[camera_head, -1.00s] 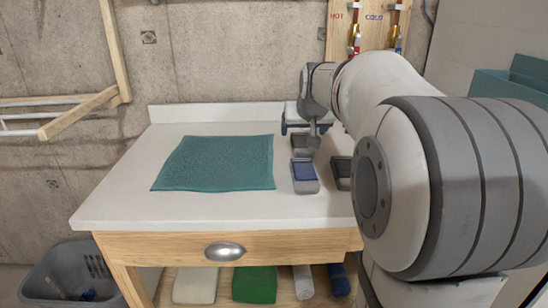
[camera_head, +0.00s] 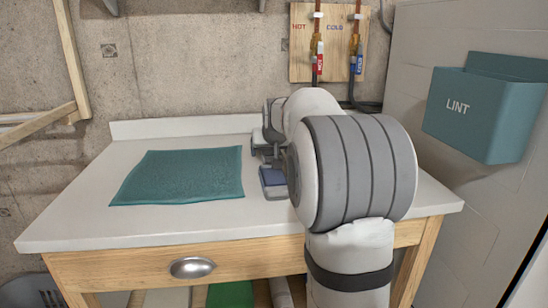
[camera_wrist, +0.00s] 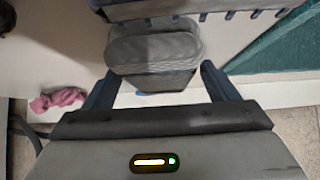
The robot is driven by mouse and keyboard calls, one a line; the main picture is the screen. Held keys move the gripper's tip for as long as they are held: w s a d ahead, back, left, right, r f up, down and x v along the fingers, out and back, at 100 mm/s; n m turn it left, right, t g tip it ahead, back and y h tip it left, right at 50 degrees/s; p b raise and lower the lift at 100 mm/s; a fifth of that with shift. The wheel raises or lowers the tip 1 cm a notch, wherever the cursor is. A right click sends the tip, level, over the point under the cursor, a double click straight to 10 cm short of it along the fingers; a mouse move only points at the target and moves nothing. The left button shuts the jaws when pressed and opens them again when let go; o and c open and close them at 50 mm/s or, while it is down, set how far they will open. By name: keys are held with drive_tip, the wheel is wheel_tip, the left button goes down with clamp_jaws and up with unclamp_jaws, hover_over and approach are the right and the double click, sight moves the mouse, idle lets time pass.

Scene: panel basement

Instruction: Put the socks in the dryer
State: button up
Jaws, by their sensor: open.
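My gripper (camera_wrist: 158,80) shows in the wrist view with two dark blue fingers spread apart. A grey rounded thing lies in view between them; I cannot tell what it is or whether they touch it. A crumpled pink cloth (camera_wrist: 58,99), possibly a sock, lies left of the fingers. In the head view my arm hides most of the gripper, which is over the right part of the white-topped table (camera_head: 150,225). I can make out no dryer.
A teal cloth (camera_head: 180,175) lies flat on the table's left half. A teal LINT bin (camera_head: 487,115) is on the right wall. Hot and cold pipes (camera_head: 337,50) run down a wooden board behind the table. The table front has a drawer handle (camera_head: 192,267).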

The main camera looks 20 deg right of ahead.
drive_tip(key=shift+r, duration=0.1)
drive_tip(key=shift+c, duration=0.2)
drive_tip(key=c, duration=1.1)
